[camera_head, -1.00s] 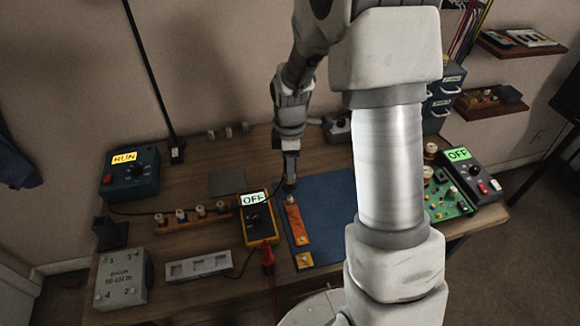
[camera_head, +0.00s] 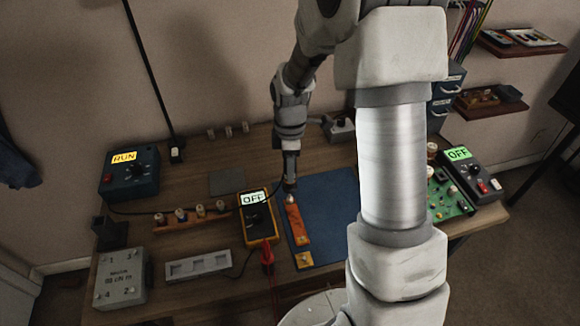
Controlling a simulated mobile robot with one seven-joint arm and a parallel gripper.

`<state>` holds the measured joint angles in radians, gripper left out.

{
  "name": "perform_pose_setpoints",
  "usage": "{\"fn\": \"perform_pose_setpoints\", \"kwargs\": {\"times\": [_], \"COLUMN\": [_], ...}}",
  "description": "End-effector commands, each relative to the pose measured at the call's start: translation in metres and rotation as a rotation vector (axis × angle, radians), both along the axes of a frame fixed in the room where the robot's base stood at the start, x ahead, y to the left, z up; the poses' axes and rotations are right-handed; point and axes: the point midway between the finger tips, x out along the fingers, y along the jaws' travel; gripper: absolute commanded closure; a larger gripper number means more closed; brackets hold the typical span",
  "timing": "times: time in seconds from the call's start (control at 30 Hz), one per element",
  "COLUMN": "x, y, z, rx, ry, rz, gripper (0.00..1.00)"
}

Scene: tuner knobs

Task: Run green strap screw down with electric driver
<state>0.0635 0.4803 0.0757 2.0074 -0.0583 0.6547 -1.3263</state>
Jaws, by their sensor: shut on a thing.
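My gripper (camera_head: 290,180) points down over the left edge of the blue mat (camera_head: 333,205). It is shut on a narrow dark tool, apparently the electric driver, mostly hidden by the fingers. A small pale tip (camera_head: 290,199) shows below it, at the far end of an orange strap (camera_head: 297,224). I cannot tell whether the tip touches a screw. A separate small orange piece (camera_head: 304,260) lies at the mat's near left corner. No strap that is clearly green is visible; my arm hides part of the mat.
A yellow meter reading OFF (camera_head: 258,222) stands close left of the strap. A blue box reading RUN (camera_head: 129,173), a knob rack (camera_head: 185,224), a grey tray (camera_head: 198,266) and a grey numbered box (camera_head: 121,278) stand further left. A green circuit board (camera_head: 448,195) lies right of my arm.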

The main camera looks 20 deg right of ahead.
Motion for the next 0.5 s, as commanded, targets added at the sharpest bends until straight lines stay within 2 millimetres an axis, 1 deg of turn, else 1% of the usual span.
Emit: {"fn": "perform_pose_setpoints", "kwargs": {"times": [0.23,0.5], "x": [0.000,0.000], "y": [0.000,0.000], "z": [0.003,0.025], "rx": [0.000,0.000], "ry": [0.001,0.001], "rz": [0.000,0.000], "gripper": [1.00,1.00]}}
